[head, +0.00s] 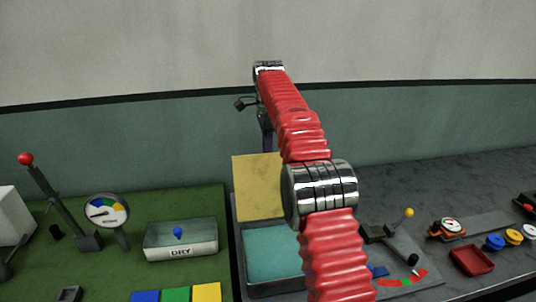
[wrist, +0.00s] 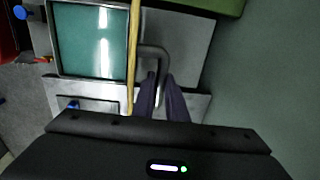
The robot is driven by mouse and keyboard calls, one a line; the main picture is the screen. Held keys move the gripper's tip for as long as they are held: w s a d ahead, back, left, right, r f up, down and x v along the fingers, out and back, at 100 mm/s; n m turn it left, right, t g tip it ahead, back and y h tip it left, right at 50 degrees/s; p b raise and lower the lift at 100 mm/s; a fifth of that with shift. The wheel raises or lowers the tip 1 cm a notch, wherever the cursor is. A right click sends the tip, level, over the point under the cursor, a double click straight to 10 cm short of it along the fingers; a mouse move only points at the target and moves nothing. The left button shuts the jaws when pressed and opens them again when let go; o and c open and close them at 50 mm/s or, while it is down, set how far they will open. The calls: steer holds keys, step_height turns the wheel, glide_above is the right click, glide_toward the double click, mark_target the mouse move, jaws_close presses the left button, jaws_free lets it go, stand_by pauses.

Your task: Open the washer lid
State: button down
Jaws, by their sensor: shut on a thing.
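The washer is a grey-rimmed basin (head: 273,290) with a teal inside, in the lower middle of the head view. Its yellow lid (head: 258,180) stands raised, roughly upright, at the basin's back edge, partly hidden by my red arm. In the wrist view the lid (wrist: 133,50) shows edge-on as a thin yellow strip beside the open teal basin (wrist: 53,45). A bent grey handle (wrist: 157,52) sticks out from the lid. My gripper (wrist: 161,82) is shut on this handle with its dark fingers. In the head view the fingers are mostly hidden behind the arm.
Left of the washer are a box marked DRY (head: 180,241), a dial gauge (head: 106,212) and a red-knobbed lever (head: 60,200) on green mat. A wall stands behind.

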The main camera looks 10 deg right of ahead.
steer(key=shift+w+f, duration=0.2)
steer(key=shift+w, duration=0.65)
steer(key=shift+f, duration=0.15)
steer(key=c, duration=1.8)
jaws_free()
steer(key=shift+c, duration=0.2)
steer(key=shift+o, duration=0.4)
steer(key=shift+w+f, duration=0.15)
steer(key=shift+w, duration=0.05)
steer(key=shift+s+r, duration=0.2)
steer(key=shift+r, duration=0.2)
